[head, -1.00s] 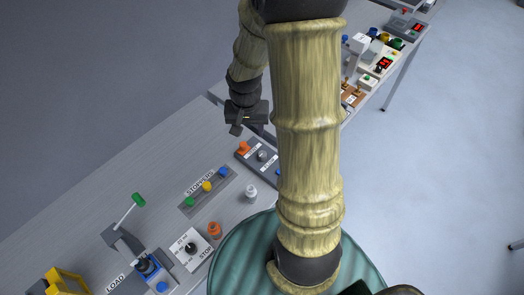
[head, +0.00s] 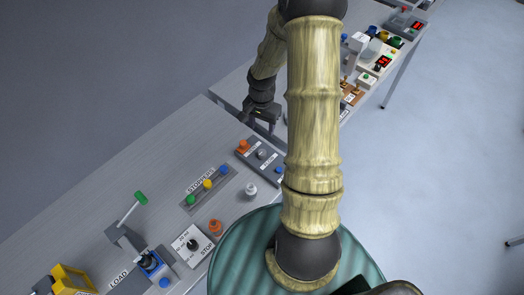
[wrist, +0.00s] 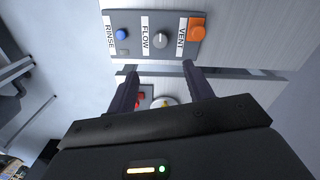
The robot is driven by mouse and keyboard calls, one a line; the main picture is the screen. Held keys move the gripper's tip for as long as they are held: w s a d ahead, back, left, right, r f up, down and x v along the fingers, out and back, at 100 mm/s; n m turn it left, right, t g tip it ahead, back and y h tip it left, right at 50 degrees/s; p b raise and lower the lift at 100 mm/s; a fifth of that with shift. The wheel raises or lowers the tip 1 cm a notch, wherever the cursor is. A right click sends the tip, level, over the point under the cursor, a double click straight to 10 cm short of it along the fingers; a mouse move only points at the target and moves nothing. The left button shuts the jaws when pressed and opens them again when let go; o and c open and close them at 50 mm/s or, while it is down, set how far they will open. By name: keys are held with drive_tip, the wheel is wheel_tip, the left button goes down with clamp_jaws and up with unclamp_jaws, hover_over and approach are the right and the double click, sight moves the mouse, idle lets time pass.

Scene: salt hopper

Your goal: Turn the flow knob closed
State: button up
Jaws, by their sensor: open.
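The flow knob is a small round grey knob (wrist: 160,40) beside the FLOW label on a dark grey panel (wrist: 133,18). A pale mark shows on its face; its exact angle is hard to read. In the head view the knob (head: 262,154) sits mid-panel. My gripper (wrist: 160,70) is open and empty; in the wrist view its fingers point toward the panel, with the knob beyond the gap between them, untouched. In the head view my gripper (head: 268,116) is above and beyond the panel, near the table's far end.
An orange VENT control (wrist: 197,30) and a blue RINSE button (wrist: 122,33) flank the knob. A stoppers tray (head: 208,187), a white bottle-like piece (head: 250,191) and an orange piece (head: 215,227) stand nearby. A gap separates two tables behind the panel.

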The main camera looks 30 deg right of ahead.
sight(262, 152)
wheel_tip(262, 152, down, 16)
drive_tip(key=p, duration=0.3)
drive_tip(key=shift+r+p, duration=0.2)
drive_tip(key=shift+p, duration=0.15)
drive_tip(key=c, duration=1)
